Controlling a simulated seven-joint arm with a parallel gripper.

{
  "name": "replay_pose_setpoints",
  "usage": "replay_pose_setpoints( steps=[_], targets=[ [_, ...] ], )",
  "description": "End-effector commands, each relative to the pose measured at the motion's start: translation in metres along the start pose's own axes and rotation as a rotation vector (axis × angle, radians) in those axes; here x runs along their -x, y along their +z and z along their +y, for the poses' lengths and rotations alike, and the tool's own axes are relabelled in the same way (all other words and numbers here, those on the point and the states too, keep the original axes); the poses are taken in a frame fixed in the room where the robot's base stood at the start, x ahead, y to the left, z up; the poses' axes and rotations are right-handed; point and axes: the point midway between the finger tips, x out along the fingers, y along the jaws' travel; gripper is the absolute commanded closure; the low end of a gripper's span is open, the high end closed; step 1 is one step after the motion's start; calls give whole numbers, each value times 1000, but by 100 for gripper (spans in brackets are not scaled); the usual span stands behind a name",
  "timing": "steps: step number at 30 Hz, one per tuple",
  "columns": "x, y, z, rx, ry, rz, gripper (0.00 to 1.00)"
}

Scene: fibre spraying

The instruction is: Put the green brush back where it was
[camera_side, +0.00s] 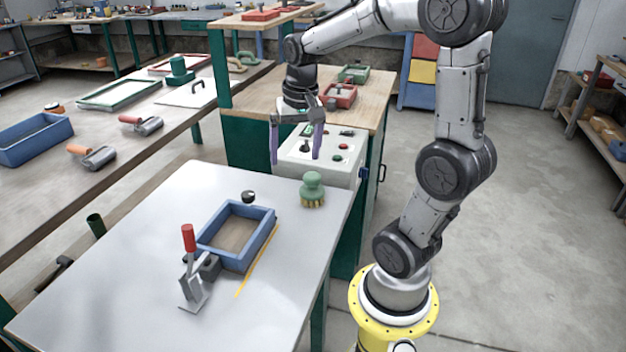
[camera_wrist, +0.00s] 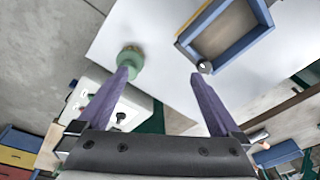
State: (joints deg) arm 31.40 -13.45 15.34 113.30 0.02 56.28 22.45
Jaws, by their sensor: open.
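The green brush (camera_side: 312,188) stands upright on the grey-white table (camera_side: 160,215), bristles down, near its right back edge. In the wrist view the brush (camera_wrist: 130,60) shows at the upper left, beyond the tip of the left purple finger and partly covered by it. My gripper (camera_side: 296,158) is in the air above and behind the brush, fingers pointing down. It is open and empty, with its purple fingers wide apart. In the wrist view my gripper (camera_wrist: 160,72) has nothing between its fingertips but table surface. I cannot tell the exact height above the table.
A blue frame (camera_side: 210,228) lies on the table, left of the brush, with a dark round knob (camera_side: 248,197) at its back. A red-handled tool (camera_side: 189,240) and a yellow strip (camera_side: 257,260) are near it. A white control box (camera_side: 325,150) stands behind the table. The left back tabletop is clear.

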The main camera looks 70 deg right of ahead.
Motion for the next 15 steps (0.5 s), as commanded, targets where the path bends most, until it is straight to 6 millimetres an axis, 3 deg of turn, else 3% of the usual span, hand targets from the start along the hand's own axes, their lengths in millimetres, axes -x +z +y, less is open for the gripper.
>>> replay_pose_setpoints(
  steps=[1,3,6,10,15],
  targets=[
    [16,28,-14,133,-34,46,0],
    [31,63,-26,309,-76,101,0],
    [44,108,-30,536,-135,174,0],
    [49,149,-27,758,-197,248,0],
    [48,173,-21,897,-238,298,0]
  ],
)
